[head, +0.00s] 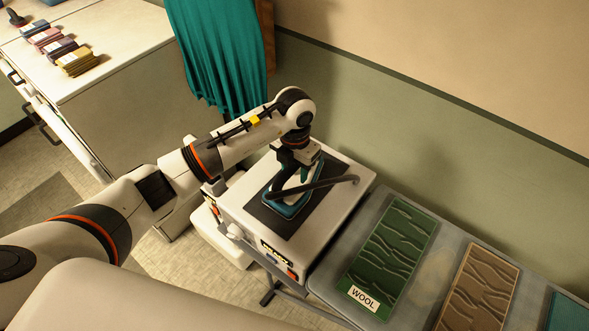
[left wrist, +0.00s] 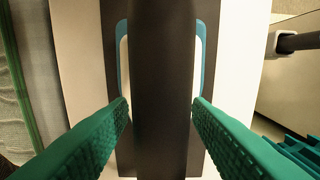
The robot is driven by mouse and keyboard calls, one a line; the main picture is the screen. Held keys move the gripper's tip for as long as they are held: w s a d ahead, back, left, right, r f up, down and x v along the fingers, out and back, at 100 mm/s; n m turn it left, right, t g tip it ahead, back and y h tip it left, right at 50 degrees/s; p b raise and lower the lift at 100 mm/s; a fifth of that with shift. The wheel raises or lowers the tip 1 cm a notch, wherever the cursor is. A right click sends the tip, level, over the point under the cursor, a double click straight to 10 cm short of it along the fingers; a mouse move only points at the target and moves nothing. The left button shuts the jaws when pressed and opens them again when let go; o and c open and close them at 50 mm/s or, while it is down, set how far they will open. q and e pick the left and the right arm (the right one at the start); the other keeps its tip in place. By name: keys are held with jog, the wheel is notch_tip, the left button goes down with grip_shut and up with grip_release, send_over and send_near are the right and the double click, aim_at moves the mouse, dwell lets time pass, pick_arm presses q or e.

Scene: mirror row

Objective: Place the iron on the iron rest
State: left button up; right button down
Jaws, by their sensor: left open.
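The iron (head: 288,211), with a blue-edged base and a dark handle, sits on the dark pad of the iron rest (head: 324,208), on top of the white station. My left gripper (head: 299,178) is over it, pointing down. In the left wrist view the dark handle (left wrist: 162,85) runs between the two green fingers, with a gap showing on each side, so the gripper is open around it and not closed on it. The iron's blue edges lie over the dark pad there. The gripper hides part of the iron in the head view. My right gripper is not in view.
A grey board right of the station carries a green panel labelled WOOL (head: 393,247) and a brown panel (head: 478,288). A teal cloth (head: 219,55) hangs behind. A white cabinet (head: 110,90) with folded cloths stands at the left. The wall is close behind the station.

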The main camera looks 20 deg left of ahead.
pick_arm(q)
notch_tip(320, 180, up, 10)
jog(key=b, duration=0.3)
jog(key=shift+w+f, duration=0.1)
jog(key=shift+r, duration=0.7)
jog(key=shift+f, duration=0.1)
